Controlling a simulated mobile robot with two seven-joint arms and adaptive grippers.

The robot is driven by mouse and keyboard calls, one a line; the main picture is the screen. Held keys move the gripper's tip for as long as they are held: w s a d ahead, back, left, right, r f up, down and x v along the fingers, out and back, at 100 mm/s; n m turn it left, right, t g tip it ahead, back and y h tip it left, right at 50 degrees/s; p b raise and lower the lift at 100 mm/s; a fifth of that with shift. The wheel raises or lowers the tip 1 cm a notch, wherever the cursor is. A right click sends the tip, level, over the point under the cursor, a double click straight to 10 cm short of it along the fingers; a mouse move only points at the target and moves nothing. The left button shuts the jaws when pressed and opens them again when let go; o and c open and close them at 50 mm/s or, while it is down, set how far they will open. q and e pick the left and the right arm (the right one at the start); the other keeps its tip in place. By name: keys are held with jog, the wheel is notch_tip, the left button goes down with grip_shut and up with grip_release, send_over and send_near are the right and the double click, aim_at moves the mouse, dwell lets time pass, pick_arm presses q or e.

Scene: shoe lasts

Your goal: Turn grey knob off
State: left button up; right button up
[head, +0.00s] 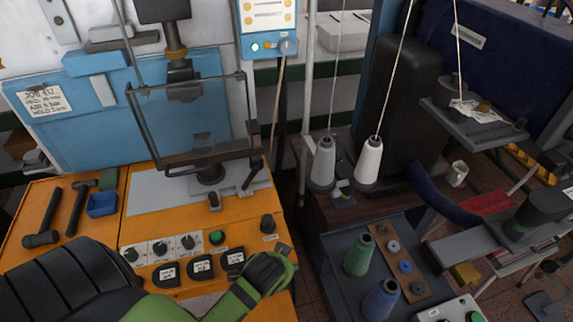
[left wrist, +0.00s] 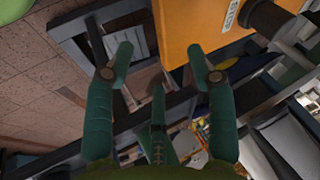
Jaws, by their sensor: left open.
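A grey knob (head: 287,46) sits at the lower right of the pale blue control box (head: 265,18) at the top, beside a lit green lamp and an orange one. Dark knobs (head: 160,248) stand in a row on the orange machine panel. My left gripper (head: 268,272) is low at that panel's front right, well below and apart from the grey knob. Its green fingers (left wrist: 160,62) are spread open and empty in the left wrist view. The grey knob does not show there. My right gripper is in neither view.
A clear guard (head: 190,125) stands over the orange machine. Thread cones (head: 368,160) stand on the right, with taut threads above. A hammer (head: 80,205) and blue tray (head: 102,204) lie left.

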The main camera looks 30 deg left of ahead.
pick_arm(q)
jog(key=w+a+r+m+t+y, duration=0.35)
jog(key=w+r, duration=0.45)
jog(key=w, duration=0.3)
jog(key=m+t+y+p, duration=0.1)
jog(key=m+t+y, duration=0.2)
jog(key=m+y, duration=0.4)
send_near(287, 49)
jog(key=w+f+y, duration=0.1)
jog(key=w, duration=0.1)
jog(key=shift+n+y, duration=0.25)
jog(key=shift+n, duration=0.1)
jog(key=p+x, duration=0.1)
jog(key=x, duration=0.2)
jog(key=p+x, duration=0.2)
jog(key=x, duration=0.1)
jog(key=shift+a+r, duration=0.2)
jog(key=shift+a, duration=0.3)
jog(key=shift+w+a+f+p, duration=0.1)
jog(key=shift+w+a+p, duration=0.15)
jog(key=shift+p, duration=0.1)
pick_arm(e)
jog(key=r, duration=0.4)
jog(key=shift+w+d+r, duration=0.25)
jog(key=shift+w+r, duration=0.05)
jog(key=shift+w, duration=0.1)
